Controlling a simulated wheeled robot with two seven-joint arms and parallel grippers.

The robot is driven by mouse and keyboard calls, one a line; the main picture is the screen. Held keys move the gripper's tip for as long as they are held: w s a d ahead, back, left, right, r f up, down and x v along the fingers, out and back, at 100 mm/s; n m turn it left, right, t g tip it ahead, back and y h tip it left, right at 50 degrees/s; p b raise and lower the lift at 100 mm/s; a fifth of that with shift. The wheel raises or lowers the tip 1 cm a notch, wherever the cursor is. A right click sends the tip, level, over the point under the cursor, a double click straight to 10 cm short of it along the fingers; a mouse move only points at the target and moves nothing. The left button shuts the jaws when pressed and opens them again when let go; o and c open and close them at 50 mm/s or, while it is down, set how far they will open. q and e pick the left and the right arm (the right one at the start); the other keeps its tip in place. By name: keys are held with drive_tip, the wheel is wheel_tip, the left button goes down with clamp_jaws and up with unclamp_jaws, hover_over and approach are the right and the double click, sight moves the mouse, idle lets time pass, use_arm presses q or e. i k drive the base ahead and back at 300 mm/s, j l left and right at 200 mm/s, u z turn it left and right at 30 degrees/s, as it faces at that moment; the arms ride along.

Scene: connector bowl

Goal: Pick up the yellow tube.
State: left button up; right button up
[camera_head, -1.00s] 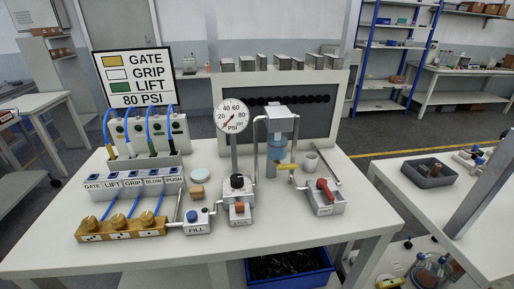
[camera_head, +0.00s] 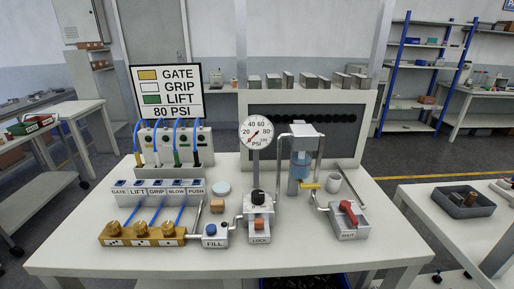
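Neither of my grippers shows in the head view. Several blue tubes hang in front of the grey valve block below the sign. The leftmost one has a yellow lower end (camera_head: 139,160), so it looks like the yellow tube; beside it are a tube with a white end (camera_head: 157,159) and one with a green end (camera_head: 176,157). Their lower ends are at the back of the labelled box (camera_head: 158,186); at this size I cannot tell whether they are plugged in. The sign (camera_head: 167,91) marks yellow GATE, white GRIP, green LIFT.
On the white table (camera_head: 285,255) stand a brass manifold (camera_head: 143,235), FILL box (camera_head: 215,236), LOCK unit (camera_head: 259,220), pressure gauge (camera_head: 256,131), clear cylinder press (camera_head: 301,165) and red-levered box (camera_head: 349,219). A second table with a grey tray (camera_head: 465,203) is at right.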

sight(137, 156)
drive_tip(key=u, duration=0.4)
drive_tip(key=i+l+u, duration=0.1)
drive_tip(key=u, duration=0.3)
drive_tip(key=i+l+u, duration=0.1)
drive_tip(key=u, duration=0.3)
drive_tip(key=i+j+u, duration=0.4)
drive_tip(key=j, duration=0.2)
drive_tip(key=i+j+u, duration=0.25)
drive_tip(key=j+u, duration=0.15)
drive_tip(key=j, duration=0.2)
drive_tip(key=i+j+u, duration=0.75)
drive_tip(key=i, duration=0.15)
drive_tip(key=i+z, duration=0.45)
drive_tip(key=i, duration=0.15)
drive_tip(key=i+j+z, duration=0.25)
drive_tip(key=i+z, duration=0.35)
drive_tip(key=z, duration=0.3)
drive_tip(key=i+z, duration=0.2)
drive_tip(key=z, duration=0.2)
drive_tip(key=i+z, duration=0.15)
drive_tip(key=z, duration=0.3)
drive_tip(key=i+j+z, duration=0.15)
drive_tip(key=z, duration=0.3)
drive_tip(key=i+j+z, duration=0.1)
drive_tip(key=j+z, duration=0.15)
drive_tip(key=z, duration=0.15)
drive_tip(key=i+j+z, duration=0.1)
drive_tip(key=z, duration=0.35)
drive_tip(key=j+z, duration=0.3)
drive_tip(key=z, duration=0.15)
